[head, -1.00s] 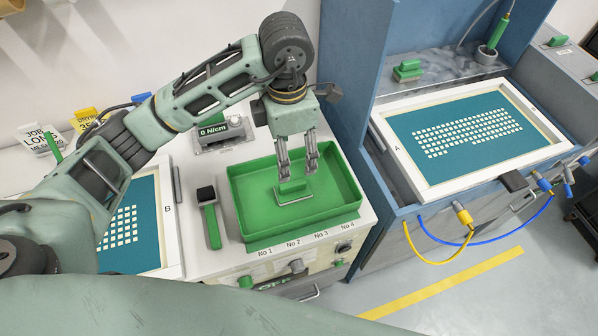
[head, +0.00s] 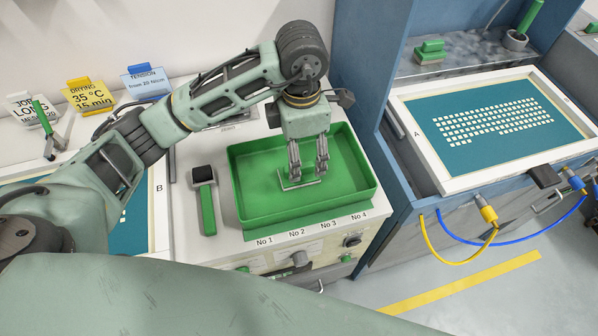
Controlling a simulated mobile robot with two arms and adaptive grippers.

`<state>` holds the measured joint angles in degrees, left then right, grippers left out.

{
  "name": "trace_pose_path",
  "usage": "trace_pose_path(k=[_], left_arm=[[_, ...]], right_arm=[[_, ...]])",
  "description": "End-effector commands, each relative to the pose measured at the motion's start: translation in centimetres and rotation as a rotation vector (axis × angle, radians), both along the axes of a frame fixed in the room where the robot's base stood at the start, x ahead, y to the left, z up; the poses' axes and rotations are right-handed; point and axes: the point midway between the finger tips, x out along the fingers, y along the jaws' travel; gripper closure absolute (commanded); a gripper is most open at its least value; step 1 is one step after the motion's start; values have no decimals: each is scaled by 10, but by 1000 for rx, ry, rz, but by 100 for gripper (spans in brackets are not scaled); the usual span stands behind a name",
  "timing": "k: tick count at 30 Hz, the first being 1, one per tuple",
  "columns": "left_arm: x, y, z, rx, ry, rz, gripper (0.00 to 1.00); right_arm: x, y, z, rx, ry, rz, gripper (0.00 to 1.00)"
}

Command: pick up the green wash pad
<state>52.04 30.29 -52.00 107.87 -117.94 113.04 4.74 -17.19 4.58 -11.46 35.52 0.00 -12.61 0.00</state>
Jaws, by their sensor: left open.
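A green block with a raised grip (head: 430,51), which looks like the wash pad, rests on the grey floor of the blue booth at the upper right. My left gripper (head: 308,174) is away from it, pointing down inside the green tray (head: 254,205) on the white bench. Its two fingers are open, low around a small green-handled piece with a pale metal edge (head: 297,185) on the tray floor. The fingers hide most of that handle, so contact is unclear. My right gripper is not in view.
The blue booth's wall (head: 362,90) stands between tray and pad. A white-framed screen (head: 455,183) lies in front of the pad. A green-handled roller (head: 207,205) lies left of the tray. A green-handled tool stands in a cup (head: 515,40) at the upper right.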

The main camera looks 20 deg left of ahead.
Motion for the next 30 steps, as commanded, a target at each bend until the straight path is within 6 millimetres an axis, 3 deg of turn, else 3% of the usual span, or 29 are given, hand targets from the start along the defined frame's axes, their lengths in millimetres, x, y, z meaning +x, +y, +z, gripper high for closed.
trace_pose_path(k=[13,21,30], left_arm=[[-7,3,-52,1,3,1,33],[-6,3,-57,3,-1,0,33],[-6,3,-57,2,-1,0,57]], right_arm=[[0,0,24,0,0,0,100],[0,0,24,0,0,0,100],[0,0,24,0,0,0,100]])
